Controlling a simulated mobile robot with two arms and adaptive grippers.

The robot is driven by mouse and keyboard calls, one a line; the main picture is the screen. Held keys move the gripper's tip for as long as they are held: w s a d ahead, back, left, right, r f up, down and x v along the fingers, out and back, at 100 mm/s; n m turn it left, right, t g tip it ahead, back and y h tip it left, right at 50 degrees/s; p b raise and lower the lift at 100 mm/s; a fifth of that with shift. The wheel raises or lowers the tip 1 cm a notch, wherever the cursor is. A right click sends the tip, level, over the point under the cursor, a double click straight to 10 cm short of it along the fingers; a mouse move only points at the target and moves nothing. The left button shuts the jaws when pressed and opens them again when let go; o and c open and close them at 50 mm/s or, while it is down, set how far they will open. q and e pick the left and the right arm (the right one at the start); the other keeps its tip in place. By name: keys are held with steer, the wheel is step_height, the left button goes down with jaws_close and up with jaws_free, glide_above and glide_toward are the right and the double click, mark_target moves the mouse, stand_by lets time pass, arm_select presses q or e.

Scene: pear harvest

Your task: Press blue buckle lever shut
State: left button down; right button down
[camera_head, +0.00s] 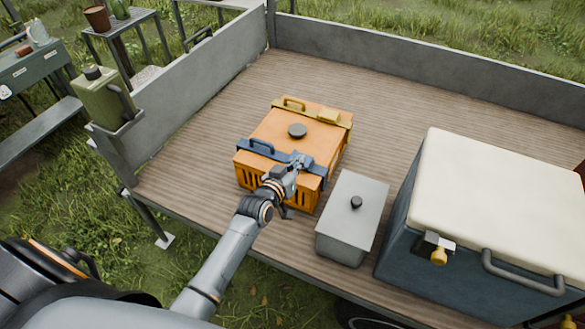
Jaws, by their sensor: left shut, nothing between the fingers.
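An orange crate (320,142) with a dark round knob on its lid stands on the wooden truck bed. A blue strap with a handle and buckle (262,148) runs across its near side. A yellow strap (312,113) crosses its far side. My left gripper (301,161) is shut and empty at the right part of the blue strap, over the blue buckle. It hides part of the buckle, so I cannot tell the lever's exact position or whether the fingers touch it. My right gripper is not in view.
A grey lidded box (342,221) stands close right of the crate. A large cooler with a cream lid (500,185) stands further right. Low side walls (205,100) edge the bed, with a green jerrycan (103,98) outside. The bed behind the crate is clear.

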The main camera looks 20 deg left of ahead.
arm_select(q)
steer(key=v, duration=0.3)
steer(key=shift+s+d+r, duration=0.1)
steer(key=shift+s, duration=0.2)
steer(key=shift+s, duration=0.1)
